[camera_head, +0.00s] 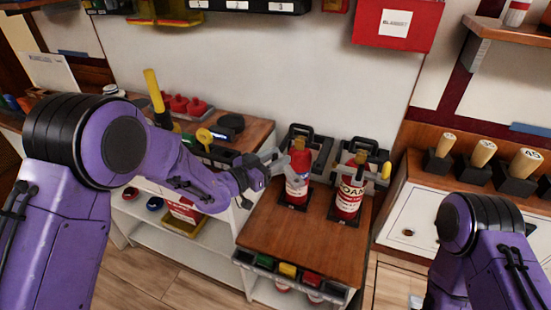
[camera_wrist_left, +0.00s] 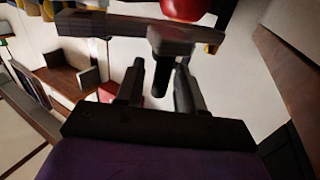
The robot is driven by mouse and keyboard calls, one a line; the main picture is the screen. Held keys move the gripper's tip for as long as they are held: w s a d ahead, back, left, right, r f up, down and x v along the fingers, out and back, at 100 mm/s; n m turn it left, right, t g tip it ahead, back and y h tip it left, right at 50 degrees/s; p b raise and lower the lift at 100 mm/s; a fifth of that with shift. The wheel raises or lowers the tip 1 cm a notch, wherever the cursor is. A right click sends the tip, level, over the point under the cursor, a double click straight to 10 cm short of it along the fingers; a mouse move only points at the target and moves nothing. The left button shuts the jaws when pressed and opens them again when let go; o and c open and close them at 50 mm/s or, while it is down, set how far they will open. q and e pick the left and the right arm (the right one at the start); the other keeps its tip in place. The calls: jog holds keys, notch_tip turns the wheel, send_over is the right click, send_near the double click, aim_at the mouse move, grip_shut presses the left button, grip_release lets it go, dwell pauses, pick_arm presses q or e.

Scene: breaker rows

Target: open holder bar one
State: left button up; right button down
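Two red fire extinguishers stand in black holders on a wooden-topped cabinet in the head view, the left one (camera_head: 297,185) and the right one (camera_head: 350,190). I cannot read which holder is number one. My left gripper (camera_head: 272,167) is at the left side of the left holder (camera_head: 318,160). In the left wrist view, a dark bar (camera_wrist_left: 115,24) crosses ahead of my gripper. A dark stub (camera_wrist_left: 160,62) on it reaches between my left gripper's fingers (camera_wrist_left: 160,85), which stand apart with gaps on both sides. My right gripper is outside the view; only its arm shows.
The cabinet top (camera_head: 300,238) is clear in front of the extinguishers. Red, yellow and green blocks (camera_head: 288,270) line its front edge. A shelf unit with a yellow torch-like item (camera_head: 204,137) stands at left. Several wooden-handled items (camera_head: 482,153) stand at right.

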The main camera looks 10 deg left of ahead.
pick_arm(q)
jog(key=b+v, duration=0.2)
jog(key=v, duration=0.8)
jog(key=shift+s+a, duration=0.15)
jog(key=shift+s, duration=0.1)
